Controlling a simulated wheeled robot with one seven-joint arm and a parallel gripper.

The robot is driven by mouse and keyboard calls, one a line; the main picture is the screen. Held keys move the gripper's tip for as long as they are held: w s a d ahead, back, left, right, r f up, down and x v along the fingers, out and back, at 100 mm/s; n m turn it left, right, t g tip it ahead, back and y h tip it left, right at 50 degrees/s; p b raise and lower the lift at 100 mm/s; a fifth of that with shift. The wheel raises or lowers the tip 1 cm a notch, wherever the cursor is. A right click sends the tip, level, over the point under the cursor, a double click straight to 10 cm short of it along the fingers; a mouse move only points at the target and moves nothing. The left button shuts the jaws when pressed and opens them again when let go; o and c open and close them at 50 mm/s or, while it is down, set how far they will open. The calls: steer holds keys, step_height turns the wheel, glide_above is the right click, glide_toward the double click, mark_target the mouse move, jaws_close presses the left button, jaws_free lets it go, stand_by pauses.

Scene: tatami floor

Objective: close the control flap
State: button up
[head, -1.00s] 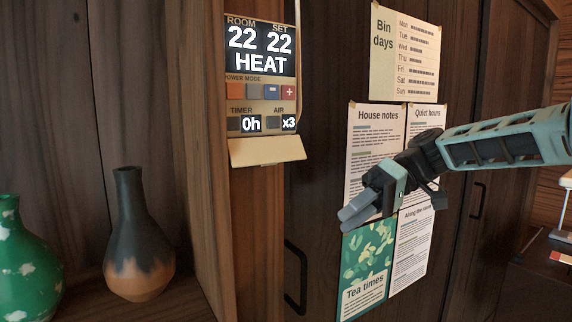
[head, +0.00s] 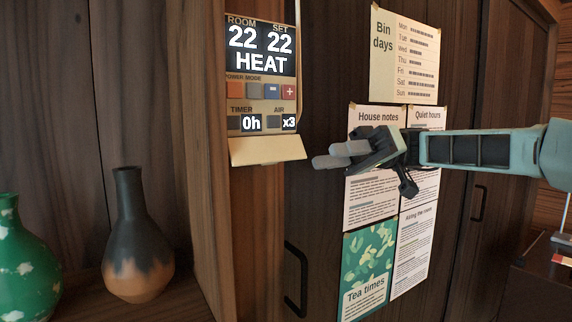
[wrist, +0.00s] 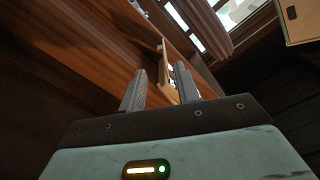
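The beige control panel (head: 262,75) is on a wooden post and reads 22, 22 and HEAT, with a button row and timer and air readouts below. Its control flap (head: 266,150) hangs open at the bottom edge, tilted outward. My gripper (head: 325,155) is a little right of the flap at about its height, apart from it in the picture, fingers pointing left. In the wrist view, the two fingers (wrist: 160,70) stand apart with nothing held between them. Part of the beige panel (wrist: 168,88) shows beyond and between them, mostly hidden by the right finger.
A dark vase (head: 132,240) and a green spotted vase (head: 25,265) stand at lower left. Several paper notices, including Bin days (head: 403,55) and Tea times (head: 366,270), hang on the dark door behind my arm. A black door handle (head: 295,278) is below the flap.

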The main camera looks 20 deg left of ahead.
mark_target(286, 156)
steer(key=x, duration=0.9)
steer(key=shift+s+a, duration=0.15)
steer(key=shift+c, duration=0.3)
